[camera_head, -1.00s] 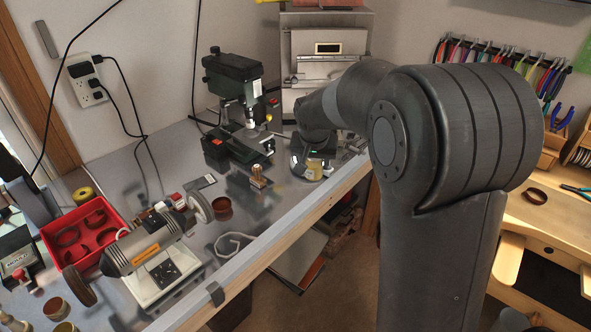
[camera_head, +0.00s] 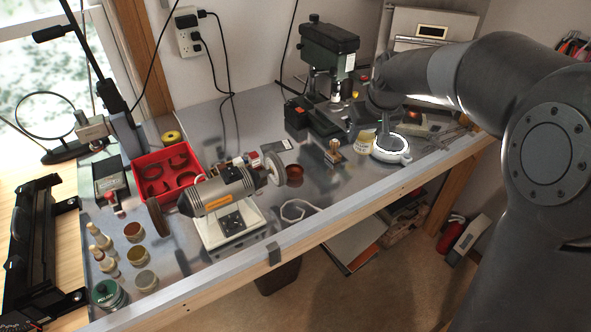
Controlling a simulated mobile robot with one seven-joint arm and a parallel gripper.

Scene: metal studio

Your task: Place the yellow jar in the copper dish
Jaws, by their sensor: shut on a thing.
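The yellow jar (camera_head: 364,142), pale with a light label, shows over the far right part of the metal workbench. My gripper (camera_head: 376,144) is at the jar's right side and is shut on it. The fingers are small and partly hidden by the white ring-shaped end of my arm. I cannot tell whether the jar touches the bench. A small reddish-brown round dish, which looks like the copper dish (camera_head: 294,174), sits to the left of the jar, just right of the grinder's wheel.
A brass-coloured piece (camera_head: 333,152) stands between dish and jar. A drill press (camera_head: 329,45) stands behind. The bench grinder (camera_head: 222,192) is left of the dish, a red tray (camera_head: 165,172) beyond it. A pale coil (camera_head: 297,211) lies near the bench's front edge.

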